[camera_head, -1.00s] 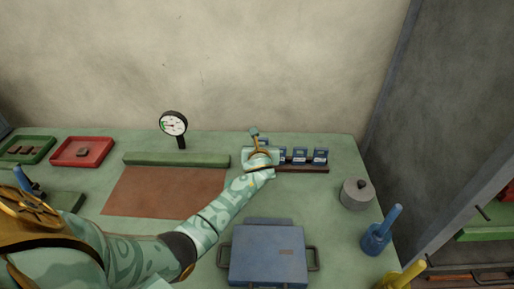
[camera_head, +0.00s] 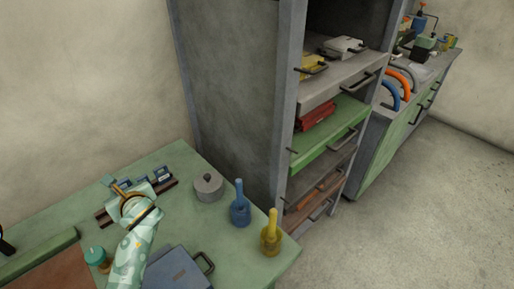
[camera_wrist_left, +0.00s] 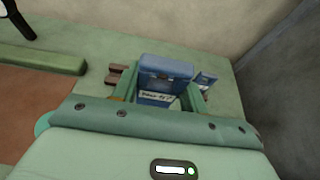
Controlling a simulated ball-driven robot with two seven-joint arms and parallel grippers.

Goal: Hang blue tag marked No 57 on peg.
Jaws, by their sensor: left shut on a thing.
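My left gripper (camera_head: 125,192) is at the dark tag rack (camera_head: 103,217) on the green bench. It is shut on a blue tag, which shows between the fingers in the left wrist view (camera_wrist_left: 167,68). The writing on its pale label is too small to read. Whether the tag is clear of the rack cannot be told. Other blue tags (camera_head: 162,174) stand in the rack to the right of the gripper. A short dark rod (camera_head: 291,150) sticks out beside the green shelf of the cabinet; I cannot tell if it is the peg. My right gripper is out of view.
A grey round weight (camera_head: 208,188), a blue holder (camera_head: 240,205) and a yellow holder (camera_head: 270,235) stand to the right on the bench. A blue case (camera_head: 178,270) lies near my arm. A tall grey cabinet (camera_head: 235,90) rises behind the bench's right end. The floor (camera_head: 420,220) is clear.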

